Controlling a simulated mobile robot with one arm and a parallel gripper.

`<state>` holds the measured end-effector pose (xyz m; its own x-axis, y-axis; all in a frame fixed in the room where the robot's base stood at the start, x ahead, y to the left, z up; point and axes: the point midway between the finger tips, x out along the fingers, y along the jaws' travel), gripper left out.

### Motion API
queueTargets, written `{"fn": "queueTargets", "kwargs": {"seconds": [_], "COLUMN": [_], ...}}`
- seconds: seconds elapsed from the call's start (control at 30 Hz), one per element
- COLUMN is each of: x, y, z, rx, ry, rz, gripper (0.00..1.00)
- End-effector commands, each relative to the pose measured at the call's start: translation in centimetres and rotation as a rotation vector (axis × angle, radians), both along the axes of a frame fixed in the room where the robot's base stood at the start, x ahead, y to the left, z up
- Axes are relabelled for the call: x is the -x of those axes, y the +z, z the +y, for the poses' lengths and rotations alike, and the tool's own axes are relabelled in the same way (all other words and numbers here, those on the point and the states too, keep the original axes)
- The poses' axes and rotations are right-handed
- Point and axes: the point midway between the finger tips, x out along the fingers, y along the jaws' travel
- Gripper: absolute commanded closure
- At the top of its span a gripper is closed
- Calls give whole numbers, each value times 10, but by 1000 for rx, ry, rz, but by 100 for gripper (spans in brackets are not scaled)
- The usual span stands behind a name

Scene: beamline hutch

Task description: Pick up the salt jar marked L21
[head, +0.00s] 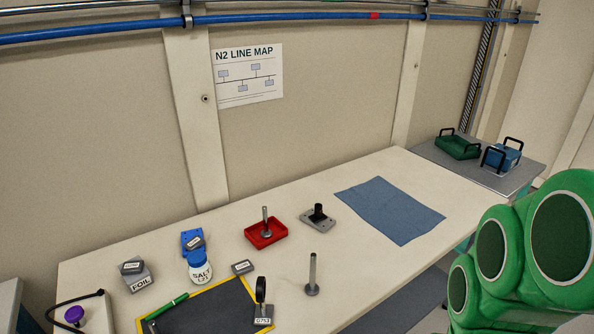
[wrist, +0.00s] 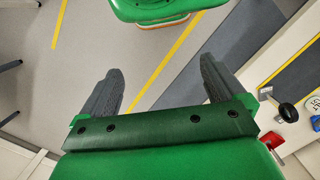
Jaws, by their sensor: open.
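The salt jar (head: 201,271) is white with a blue lid and a label reading SALT L21. It stands upright at the left part of the white table in the head view, just in front of a blue block. Part of it also shows at the right edge of the wrist view (wrist: 314,104). My gripper (wrist: 161,72) is open and empty over the floor, with two dark grey fingers apart. The jar lies well off to the right of the fingers in the wrist view. The head view does not show the fingers.
Around the jar are a grey FOIL block (head: 137,276), a green pen (head: 167,306), a small grey block (head: 242,267) and a dark yellow-edged mat (head: 200,313) with an upright tool (head: 261,295). A red tray (head: 266,232) and a metal post (head: 312,275) stand to the right. A blue cloth (head: 390,211) lies farther right.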

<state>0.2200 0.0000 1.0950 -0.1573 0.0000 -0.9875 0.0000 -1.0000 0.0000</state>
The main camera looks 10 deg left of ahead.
Motion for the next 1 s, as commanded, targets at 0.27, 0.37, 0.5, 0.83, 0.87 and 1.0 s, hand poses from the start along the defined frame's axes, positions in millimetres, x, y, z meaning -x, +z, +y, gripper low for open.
{"fn": "queueTargets", "kwargs": {"seconds": [0.27,0.37,0.5,0.83,0.87,1.0], "x": [-7,-19,-43,-91,-96,-114], "y": [-1,-1,-2,0,0,2], "z": [9,26,63,153,161,198], "rx": [-22,-65,-151,-354,-373,-449], "ry": [0,-1,-13,-81,-90,-136], "rz": [4,8,20,82,91,132], "gripper": [3,3,3,3,3,3]}}
